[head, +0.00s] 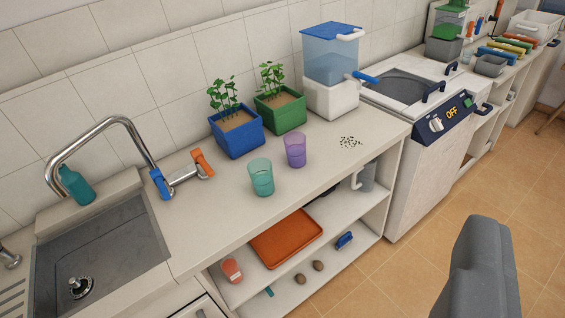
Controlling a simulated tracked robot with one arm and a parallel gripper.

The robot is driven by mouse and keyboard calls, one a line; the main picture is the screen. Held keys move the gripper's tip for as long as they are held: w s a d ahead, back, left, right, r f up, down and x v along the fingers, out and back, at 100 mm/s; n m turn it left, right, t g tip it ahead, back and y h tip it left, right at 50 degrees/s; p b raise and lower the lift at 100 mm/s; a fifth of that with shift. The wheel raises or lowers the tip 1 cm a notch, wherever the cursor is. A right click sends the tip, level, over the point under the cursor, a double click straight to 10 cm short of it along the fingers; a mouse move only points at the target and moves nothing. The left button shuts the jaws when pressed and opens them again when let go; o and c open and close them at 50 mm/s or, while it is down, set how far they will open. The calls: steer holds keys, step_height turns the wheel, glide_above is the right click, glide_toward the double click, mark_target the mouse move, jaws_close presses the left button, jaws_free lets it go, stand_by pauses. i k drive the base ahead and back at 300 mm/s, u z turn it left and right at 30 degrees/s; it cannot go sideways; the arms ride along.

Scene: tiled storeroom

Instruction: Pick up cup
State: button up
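Two translucent cups stand upright on the white counter (225,205). The teal cup (261,178) is nearer the front edge. The purple cup (295,150) stands just behind it to the right, with a small gap between them. A grey part of my gripper (482,272) shows at the lower right, over the floor and well apart from both cups. Its fingertips are not clearly visible, so I cannot tell if it is open or shut.
A blue planter (237,139) and a green planter (282,113) stand behind the cups. A water dispenser (330,98) is to their right. A sink (105,255) with a tall faucet (115,122) is at left. The tiled floor is clear.

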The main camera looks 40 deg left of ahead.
mark_target(260, 171)
steer(key=i, duration=0.45)
steer(key=z, duration=0.8)
steer(key=i, duration=0.9)
steer(key=u, duration=2.3)
steer(key=k, duration=0.8)
steer(key=u, duration=0.2)
